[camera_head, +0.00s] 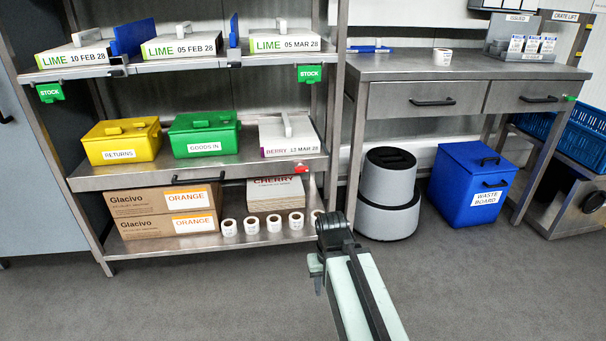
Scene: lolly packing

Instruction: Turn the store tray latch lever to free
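The middle shelf of the rack at left is a metal tray (120,181) with a dark handle (205,179) on its front edge. A small red lever (301,168) sits at the right end of that front edge; I take it for the store tray latch lever. Its exact angle is too small to read. My gripper (332,236) is at the end of my arm in the lower middle, in front of the rack and below the red lever in the picture, apart from it. Its fingers cannot be made out, and I see nothing held.
The tray carries a yellow returns box (122,143), a green goods-in box (205,136) and a berry box (288,138). Label rolls (252,225) and cartons sit on the bottom shelf. A grey bin (388,200) stands right of my arm. The front floor is clear.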

